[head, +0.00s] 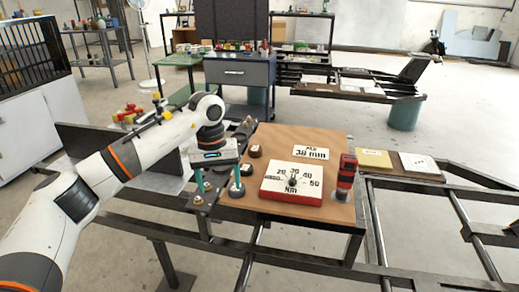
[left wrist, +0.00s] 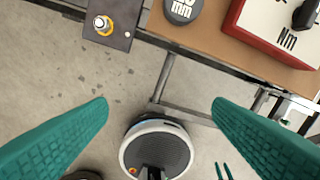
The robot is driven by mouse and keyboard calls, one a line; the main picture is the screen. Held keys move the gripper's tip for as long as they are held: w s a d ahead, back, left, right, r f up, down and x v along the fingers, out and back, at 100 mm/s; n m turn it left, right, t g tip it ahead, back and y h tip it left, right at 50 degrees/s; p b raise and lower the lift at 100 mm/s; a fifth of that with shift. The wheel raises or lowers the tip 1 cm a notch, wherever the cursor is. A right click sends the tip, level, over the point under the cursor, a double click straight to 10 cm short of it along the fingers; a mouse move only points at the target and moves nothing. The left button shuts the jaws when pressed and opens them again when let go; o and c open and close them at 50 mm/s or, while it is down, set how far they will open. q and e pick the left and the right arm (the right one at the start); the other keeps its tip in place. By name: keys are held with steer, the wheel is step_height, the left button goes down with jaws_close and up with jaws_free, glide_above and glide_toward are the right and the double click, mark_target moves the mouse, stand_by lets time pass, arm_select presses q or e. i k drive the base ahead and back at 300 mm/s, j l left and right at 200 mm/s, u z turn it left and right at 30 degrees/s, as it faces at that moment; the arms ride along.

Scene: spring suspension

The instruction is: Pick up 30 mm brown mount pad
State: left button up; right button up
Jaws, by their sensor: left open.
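A small brown pad (head: 255,151) with a pale label lies on the brown tabletop, right of my left wrist in the head view. A dark grey round pad (head: 237,190) lies nearer the front left edge, partly behind a finger; it shows cut off at the top of the left wrist view (left wrist: 182,10) with "mm" on it. My left gripper (head: 219,184) has teal fingers pointing down, spread and empty, over the table's left edge. My right gripper is not in view.
A white sign (head: 310,152) reads "30 mm". A red-based torque dial (head: 291,184) and a red and black object (head: 345,178) stand on the table (head: 275,138). A dark metal plate (left wrist: 111,35) with a bolt projects at the left edge.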

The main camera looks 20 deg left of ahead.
mark_target(255, 151)
steer(key=i, duration=1.15)
